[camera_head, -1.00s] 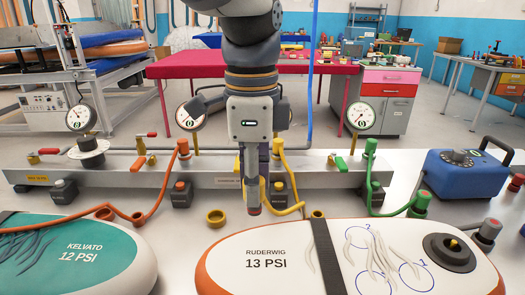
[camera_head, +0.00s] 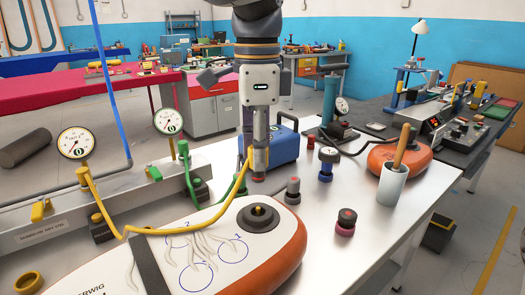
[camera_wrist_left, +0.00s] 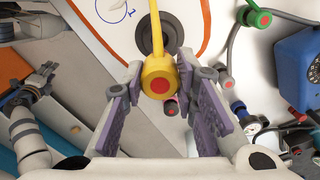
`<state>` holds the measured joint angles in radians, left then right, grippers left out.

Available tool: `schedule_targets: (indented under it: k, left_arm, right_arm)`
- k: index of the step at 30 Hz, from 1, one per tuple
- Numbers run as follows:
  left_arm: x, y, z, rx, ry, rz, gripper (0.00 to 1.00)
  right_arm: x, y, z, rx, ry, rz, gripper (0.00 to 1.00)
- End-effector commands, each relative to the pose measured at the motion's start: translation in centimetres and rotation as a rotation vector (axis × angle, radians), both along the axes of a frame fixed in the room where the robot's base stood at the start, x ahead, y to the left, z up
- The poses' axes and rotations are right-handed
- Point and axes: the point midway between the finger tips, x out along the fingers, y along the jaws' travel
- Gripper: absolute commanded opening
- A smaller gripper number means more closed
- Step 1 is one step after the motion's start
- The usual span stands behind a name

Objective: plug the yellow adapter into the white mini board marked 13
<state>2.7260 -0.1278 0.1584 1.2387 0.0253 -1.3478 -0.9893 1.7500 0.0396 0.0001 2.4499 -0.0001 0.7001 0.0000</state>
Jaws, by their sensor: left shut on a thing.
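The white board (camera_head: 215,240) with the orange rim lies at the front of the bench, its marking cut off at the bottom edge. Its black valve (camera_head: 258,213) is on the right end; the valve (camera_wrist_left: 152,38) also shows in the left wrist view. My left gripper (camera_head: 259,172) is shut on the yellow adapter (camera_wrist_left: 158,80), with its yellow hose trailing left to the gauge rail. The adapter is above the bench, apart from the valve; it overlaps the valve in the left wrist view. My right gripper (camera_wrist_left: 36,85) seems to show at that view's left, its jaws unclear.
A blue pump box (camera_head: 283,146) stands behind the gripper. Dark plugs with red tops (camera_head: 293,190) stand right of the board. A white cup (camera_head: 392,183) with a wooden handle and a small orange board (camera_head: 410,162) are further right.

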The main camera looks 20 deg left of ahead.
Motion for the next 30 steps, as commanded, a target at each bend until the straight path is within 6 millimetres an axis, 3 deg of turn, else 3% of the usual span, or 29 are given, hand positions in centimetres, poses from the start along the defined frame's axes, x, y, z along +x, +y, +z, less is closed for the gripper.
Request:
schedule_targets:
  k: [8, 21, 30]
  left_arm:
    - [0.0, 0.0, -0.6, 0.001, 0.001, 0.0, 0.0]
    - [0.0, 0.0, -5.3, 0.0, 0.0, 0.0, 0.0]
    - [0.0, 0.0, -5.8, 0.0, -0.001, 0.0, 0.0]
  right_arm:
    - [0.0, 0.0, 0.0, 0.0, 0.0, 0.0, 0.4]
    - [0.0, 0.0, 0.0, 0.0, 0.0, -0.001, 0.4]
    - [0.0, 0.0, 0.0, 0.0, 0.0, -0.001, 0.4]
